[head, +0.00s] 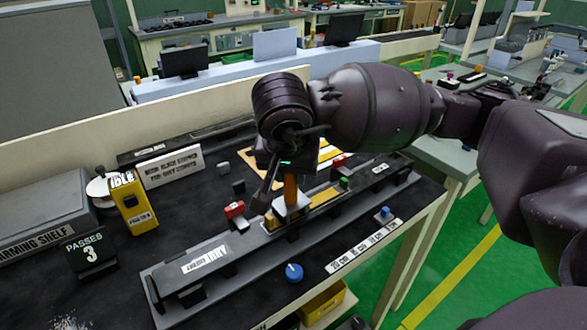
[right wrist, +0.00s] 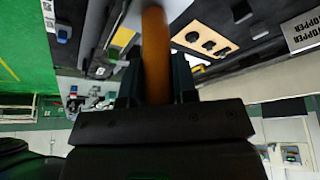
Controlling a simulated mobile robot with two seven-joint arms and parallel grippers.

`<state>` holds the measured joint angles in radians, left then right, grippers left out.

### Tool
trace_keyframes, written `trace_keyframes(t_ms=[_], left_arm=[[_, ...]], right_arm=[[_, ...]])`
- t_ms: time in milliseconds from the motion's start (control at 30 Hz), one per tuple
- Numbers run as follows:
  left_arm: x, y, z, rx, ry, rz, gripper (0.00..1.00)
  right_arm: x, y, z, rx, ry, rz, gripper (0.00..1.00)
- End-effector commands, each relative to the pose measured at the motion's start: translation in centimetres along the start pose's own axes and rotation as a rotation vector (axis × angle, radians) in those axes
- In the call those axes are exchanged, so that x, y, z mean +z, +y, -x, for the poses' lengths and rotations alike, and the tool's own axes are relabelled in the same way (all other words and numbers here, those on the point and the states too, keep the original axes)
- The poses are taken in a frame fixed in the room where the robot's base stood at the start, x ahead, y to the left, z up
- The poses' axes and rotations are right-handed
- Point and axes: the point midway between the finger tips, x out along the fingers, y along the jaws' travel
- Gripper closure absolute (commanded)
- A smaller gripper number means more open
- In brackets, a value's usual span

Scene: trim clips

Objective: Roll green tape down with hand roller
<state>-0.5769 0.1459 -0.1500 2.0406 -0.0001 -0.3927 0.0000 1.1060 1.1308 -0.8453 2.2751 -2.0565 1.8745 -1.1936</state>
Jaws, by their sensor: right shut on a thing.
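My right gripper (head: 279,183) is shut on the orange handle of the hand roller (head: 291,188). The handle also shows between the fingers in the right wrist view (right wrist: 155,55). The roller stands about upright, its pale lower end at the long grey trim fixture (head: 262,255); I cannot tell whether it presses on the strip. A yellowish strip (head: 326,196) lies along the fixture to the right of the roller. A small green piece (head: 344,183) sits by the fixture; I cannot make out a clear length of green tape. My left gripper is out of view.
A yellow box reading IDLE (head: 133,201), a sign reading PASSES 3 (head: 91,249) and a warming shelf (head: 40,217) are at left. A blue knob (head: 294,272) and a blue button (head: 385,212) sit in front. A yellow bin (head: 323,303) is below the edge.

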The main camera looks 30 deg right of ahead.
Motion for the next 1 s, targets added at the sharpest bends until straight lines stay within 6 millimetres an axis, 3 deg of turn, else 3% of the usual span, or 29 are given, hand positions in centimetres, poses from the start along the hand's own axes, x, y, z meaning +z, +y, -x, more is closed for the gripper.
trace_keyframes(t_ms=[267, 1000], left_arm=[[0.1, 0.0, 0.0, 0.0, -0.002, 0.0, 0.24], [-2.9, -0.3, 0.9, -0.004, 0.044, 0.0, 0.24]], right_arm=[[0.3, 0.1, -0.4, 0.009, -0.009, 0.004, 1.0], [-1.9, 0.0, 4.5, -0.001, 0.002, -0.001, 1.0]])
